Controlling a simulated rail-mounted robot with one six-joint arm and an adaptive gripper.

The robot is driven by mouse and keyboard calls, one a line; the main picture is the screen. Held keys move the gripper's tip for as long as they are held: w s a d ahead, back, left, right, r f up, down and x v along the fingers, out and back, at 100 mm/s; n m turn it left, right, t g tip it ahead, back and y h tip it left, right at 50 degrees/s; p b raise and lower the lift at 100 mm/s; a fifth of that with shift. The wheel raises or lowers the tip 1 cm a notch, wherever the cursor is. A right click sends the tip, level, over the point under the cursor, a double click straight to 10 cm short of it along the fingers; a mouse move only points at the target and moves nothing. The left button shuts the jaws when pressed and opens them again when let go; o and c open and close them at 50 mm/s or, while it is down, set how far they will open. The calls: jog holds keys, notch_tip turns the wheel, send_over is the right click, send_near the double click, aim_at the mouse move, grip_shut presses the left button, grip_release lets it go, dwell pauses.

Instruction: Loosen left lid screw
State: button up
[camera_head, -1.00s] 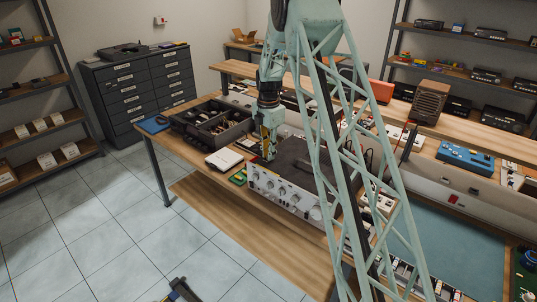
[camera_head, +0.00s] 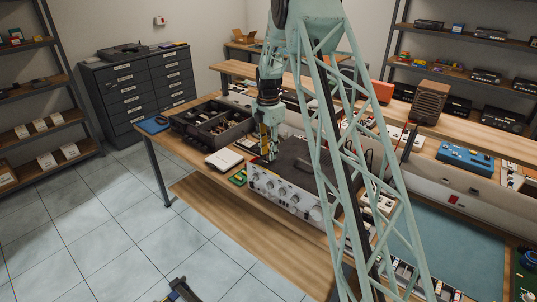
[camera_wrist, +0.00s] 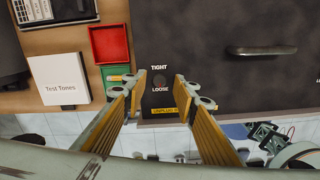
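The hi-fi unit (camera_head: 285,193) stands on the wooden workbench, with a silver knobbed front and a dark lid. In the wrist view the dark lid (camera_wrist: 215,55) fills the upper right. A small round dark left screw (camera_wrist: 158,80) lies on it between the printed words TIGHT and LOOSE, above a yellow label (camera_wrist: 161,111). My gripper (camera_wrist: 158,90) is open, with its two yellow-sided fingers left and right of the screw in the picture. Their height above the lid is unclear. In the head view my gripper (camera_head: 268,150) hangs over the lid's left end.
A red tray (camera_wrist: 110,43) and a green tray (camera_wrist: 115,77) lie left of the unit, beside a white Test Tones box (camera_wrist: 60,79). A raised dark handle (camera_wrist: 265,50) is on the lid. A compartmented dark tray (camera_head: 212,125) stands farther left on the bench.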

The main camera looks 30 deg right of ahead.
aim_at(268, 157)
notch_tip(268, 157, up, 11)
dwell(0.6)
dwell(0.4)
jog(key=s+a+r+m+t+b, duration=0.1)
jog(key=s+a+r+m, duration=0.2)
jog(key=s+a+r, duration=0.45)
jog(key=s+a+r+m+b, duration=0.1)
jog(key=s+a+r+m, duration=0.3)
jog(key=s+r, duration=0.55)
jog(key=s+a+r+m+t+b, duration=0.1)
jog(key=s+a+r+m, duration=0.35)
jog(key=s, duration=0.65)
jog(key=s+a+f+m+b, duration=0.1)
jog(key=s+a+m, duration=0.2)
jog(key=s, duration=0.8)
jog(key=s+a+f+m+t+b, duration=0.1)
jog(key=s+a+m, duration=0.2)
jog(key=s, duration=0.8)
jog(key=s+a+f+m+t+b, duration=0.1)
jog(key=s+a+m, duration=0.2)
jog(key=s, duration=0.8)
jog(key=shift+s+b, duration=0.3)
